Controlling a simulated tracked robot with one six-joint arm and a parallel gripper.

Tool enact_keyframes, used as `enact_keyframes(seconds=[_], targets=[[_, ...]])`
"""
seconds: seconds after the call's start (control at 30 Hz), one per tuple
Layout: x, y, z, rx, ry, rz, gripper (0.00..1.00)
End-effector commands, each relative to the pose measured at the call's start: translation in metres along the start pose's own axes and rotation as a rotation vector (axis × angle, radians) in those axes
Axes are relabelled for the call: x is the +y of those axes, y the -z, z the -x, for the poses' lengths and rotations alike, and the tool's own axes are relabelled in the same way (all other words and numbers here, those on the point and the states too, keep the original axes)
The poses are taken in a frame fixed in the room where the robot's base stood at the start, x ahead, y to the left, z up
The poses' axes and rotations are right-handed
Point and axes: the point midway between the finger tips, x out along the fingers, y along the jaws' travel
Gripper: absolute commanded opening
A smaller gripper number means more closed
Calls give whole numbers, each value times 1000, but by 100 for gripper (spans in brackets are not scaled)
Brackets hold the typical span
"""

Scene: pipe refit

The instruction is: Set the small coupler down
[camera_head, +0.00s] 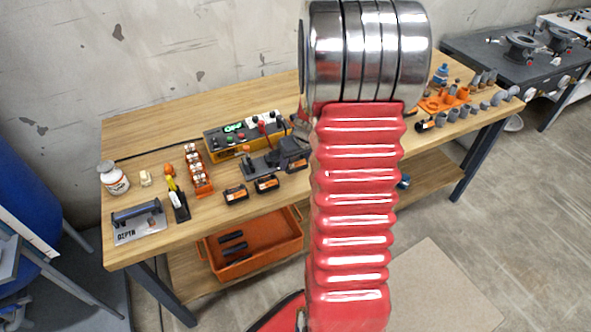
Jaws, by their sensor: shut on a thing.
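My gripper is not in view; my red ribbed arm and its metal joint fill the middle of the picture and hide what is behind them. I cannot make out a coupler in a gripper. A row of small grey pipe fittings (463,112) stands along the right front part of the wooden workbench (150,240). I cannot tell whether one of them is the small coupler. An orange holder (445,101) with grey and orange pieces lies just behind that row.
A yellow-black device (240,138), a dark vise-like tool (275,160) and black-orange blocks (236,194) occupy the bench's middle. A white bottle (113,178) and a depth gauge stand (138,222) are at left. An orange bin (255,258) sits below. A grey bench (480,50) stands behind right.

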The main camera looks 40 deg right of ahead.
Motion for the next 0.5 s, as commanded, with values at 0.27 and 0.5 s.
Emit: enact_keyframes(seconds=[0.27,0.5], targets=[[0,-1,-4,2,0,1,32],[-1,-6,-15,-2,1,1,32]])
